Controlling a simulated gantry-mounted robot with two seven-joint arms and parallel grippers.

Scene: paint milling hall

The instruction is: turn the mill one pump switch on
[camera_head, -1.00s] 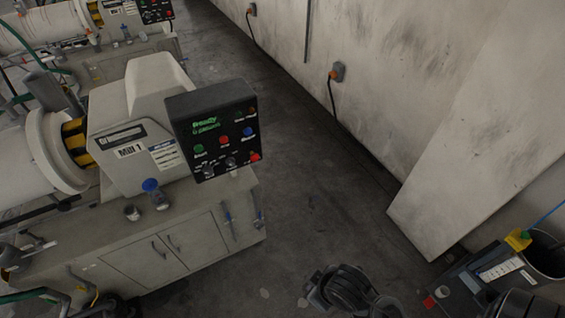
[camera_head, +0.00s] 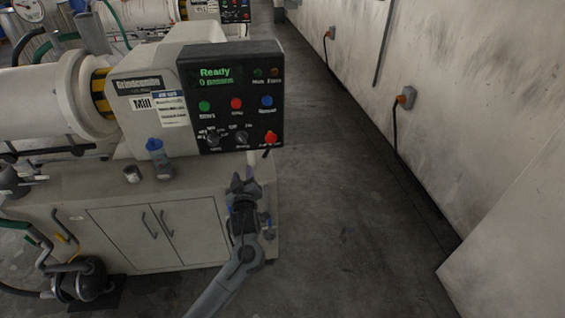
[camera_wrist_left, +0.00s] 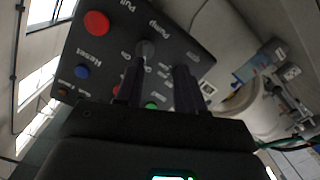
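The mill one control panel (camera_head: 230,95) is a dark box on the right end of the cream mill, its display green with "Ready". The pump switch (camera_head: 242,137) is a small dark knob low on the panel, left of the red knob. In the left wrist view the pump switch (camera_wrist_left: 146,48) shows beside its "Pump" label, near one fingertip; its exact setting is too small to tell. My left gripper (camera_head: 240,181) is below the panel, pointing up at it. In the wrist view its two fingers (camera_wrist_left: 160,78) are apart with nothing between them. My right gripper is out of view.
A red pull knob (camera_head: 271,137) sits right of the pump switch. Another dark selector knob (camera_head: 213,138) sits left of it. A blue-capped bottle (camera_head: 160,160) and a small jar (camera_head: 132,174) stand on the cabinet top. The floor (camera_head: 340,200) to the right is clear.

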